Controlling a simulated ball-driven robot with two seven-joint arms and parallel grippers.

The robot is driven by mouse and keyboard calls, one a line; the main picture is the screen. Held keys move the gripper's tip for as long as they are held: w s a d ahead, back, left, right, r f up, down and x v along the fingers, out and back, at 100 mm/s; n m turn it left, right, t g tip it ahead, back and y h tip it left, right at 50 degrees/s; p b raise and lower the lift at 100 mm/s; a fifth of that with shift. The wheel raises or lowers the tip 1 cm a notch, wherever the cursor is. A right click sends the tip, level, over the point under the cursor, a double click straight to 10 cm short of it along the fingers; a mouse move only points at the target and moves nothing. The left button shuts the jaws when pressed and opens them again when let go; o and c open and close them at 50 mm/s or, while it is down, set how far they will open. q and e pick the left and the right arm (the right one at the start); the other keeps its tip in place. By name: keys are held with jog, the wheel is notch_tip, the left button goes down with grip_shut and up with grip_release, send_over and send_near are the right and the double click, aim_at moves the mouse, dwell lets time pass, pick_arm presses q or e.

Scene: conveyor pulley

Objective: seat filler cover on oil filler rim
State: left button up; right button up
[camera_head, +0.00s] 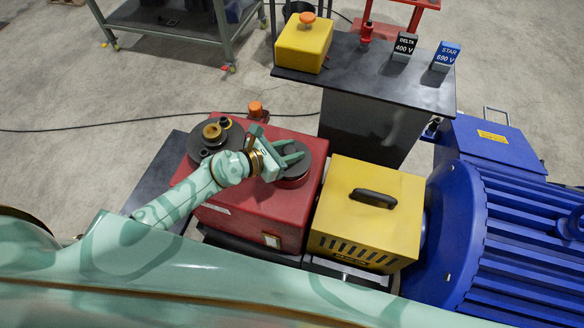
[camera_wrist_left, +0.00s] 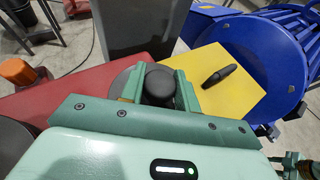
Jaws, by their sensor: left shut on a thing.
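The filler cover is a dark round disc (camera_head: 297,173) with a black knob (camera_wrist_left: 160,84) on top. My left gripper (camera_head: 297,152) is shut on the knob, one green finger on each side of it. The cover is over the right part of the red gearbox top (camera_head: 254,208), above a short round collar. The oil filler rim is hidden under the cover, so I cannot tell whether the cover touches it or hovers just above.
A dark round plate with a brass ring (camera_head: 212,132) and an orange-capped part (camera_head: 255,108) are left of and behind my gripper. A yellow guard with a black handle (camera_head: 374,198) and a blue motor (camera_head: 515,230) stand to the right. A dark bench (camera_head: 350,62) stands behind.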

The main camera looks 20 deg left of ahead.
pick_arm(q)
jog(key=shift+f+b, duration=0.85)
jog(key=shift+f, duration=0.35)
dwell(1.5)
jog(key=o, duration=1.1)
jog(key=shift+o, duration=0.2)
jog(key=v, duration=1.6)
jog(key=shift+s, duration=0.2)
